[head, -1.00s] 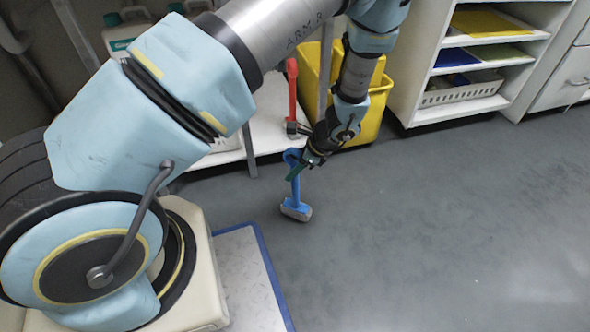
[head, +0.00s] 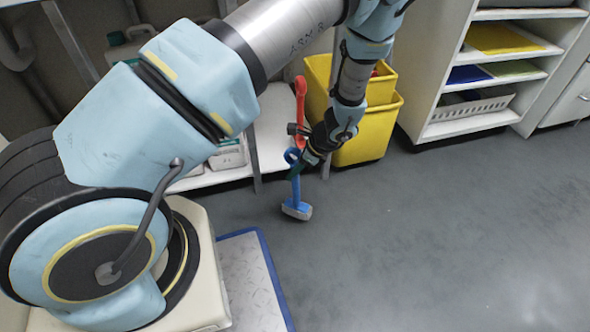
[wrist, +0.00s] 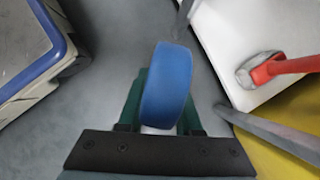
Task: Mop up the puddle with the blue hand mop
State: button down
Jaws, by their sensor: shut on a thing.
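The blue hand mop (head: 296,188) hangs upright from my gripper (head: 301,166), its grey pad at the bottom, close over the floor; I cannot tell if the pad touches it. In the wrist view the blue handle (wrist: 167,82) fills the space between the green fingers of my gripper (wrist: 160,112), which are shut on it. The pad is hidden in that view. I cannot clearly make out a puddle. There is only a faint pale sheen on the grey floor (head: 490,280) at the lower right.
A white shelf unit (head: 435,90) stands farther right. A blue-edged mat (head: 262,262) lies left. Floor at the right is clear.

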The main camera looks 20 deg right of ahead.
aim_at(294, 151)
notch_tip(294, 151, up, 8)
jog(key=p, duration=0.5)
jog(key=shift+w+f, duration=0.1)
jog(key=shift+f, duration=0.15)
